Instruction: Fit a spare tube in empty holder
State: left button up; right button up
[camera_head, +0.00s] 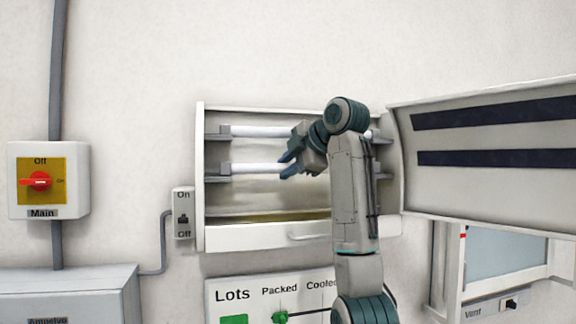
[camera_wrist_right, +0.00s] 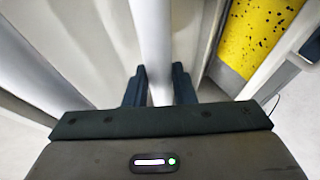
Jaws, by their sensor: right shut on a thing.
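An open white lamp housing (camera_head: 200,180) on the wall holds two white tubes in grey end holders. The upper tube (camera_head: 262,132) runs level from the upper left holder (camera_head: 218,132). The lower tube (camera_head: 255,169) reaches the lower left holder (camera_head: 218,169); whether it is seated there I cannot tell. My right gripper (camera_head: 287,165) is shut on the lower tube, and my arm hides the right part of both tubes. In the right wrist view the tube (camera_wrist_right: 153,35) runs between the two fingers (camera_wrist_right: 160,85). My left gripper is not in view.
The housing's cover (camera_head: 480,185), with two dark strips, hangs open at the right. An on/off switch (camera_head: 183,214) sits at the housing's left, and a main switch box (camera_head: 48,180) farther left. A lots board (camera_head: 250,300) is below. A yellow speckled surface (camera_wrist_right: 255,40) shows in the wrist view.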

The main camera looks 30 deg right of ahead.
jog(key=shift+f, duration=0.2)
jog(key=o, duration=0.9)
jog(key=shift+c, duration=0.2)
jog(key=shift+r, duration=0.1)
